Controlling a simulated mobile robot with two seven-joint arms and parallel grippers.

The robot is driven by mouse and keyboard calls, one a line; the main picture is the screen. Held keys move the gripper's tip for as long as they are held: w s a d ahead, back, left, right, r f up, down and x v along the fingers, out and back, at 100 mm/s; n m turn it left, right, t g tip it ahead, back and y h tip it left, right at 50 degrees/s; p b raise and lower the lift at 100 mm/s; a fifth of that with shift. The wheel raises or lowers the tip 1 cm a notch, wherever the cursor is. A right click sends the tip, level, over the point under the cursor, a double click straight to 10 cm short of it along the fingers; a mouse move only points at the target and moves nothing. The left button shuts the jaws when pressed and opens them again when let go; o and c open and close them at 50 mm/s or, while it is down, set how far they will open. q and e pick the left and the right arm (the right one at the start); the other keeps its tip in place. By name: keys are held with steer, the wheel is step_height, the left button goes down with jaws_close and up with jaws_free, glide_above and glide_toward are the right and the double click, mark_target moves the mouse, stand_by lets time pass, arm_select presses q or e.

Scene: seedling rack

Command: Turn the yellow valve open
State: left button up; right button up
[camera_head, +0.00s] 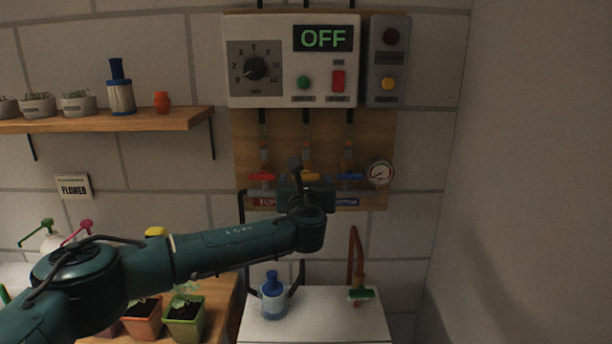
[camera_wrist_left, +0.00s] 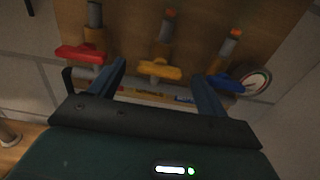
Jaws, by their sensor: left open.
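The yellow valve (camera_head: 309,176) sits on the wooden wall board (camera_head: 315,128), between a red valve (camera_head: 262,177) and a blue valve (camera_head: 350,176). My left gripper (camera_head: 304,188) is in front of it and hides part of it in the head view. In the left wrist view the yellow handle (camera_wrist_left: 160,71) lies crosswise, ahead of and between the spread fingers of my left gripper (camera_wrist_left: 162,80). The gripper is open and holds nothing. I cannot tell how far the fingertips are from the handle. My right gripper is not in view.
The red handle (camera_wrist_left: 80,54) and blue handle (camera_wrist_left: 228,84) flank the fingers closely. A gauge (camera_head: 380,173) is at the right. A control box (camera_head: 270,88) showing OFF hangs above. A blue-capped bottle (camera_head: 273,297) stands on the white surface (camera_head: 325,325) below.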

arm_select(q)
steer(key=shift+w, duration=0.95)
steer(key=c, duration=1)
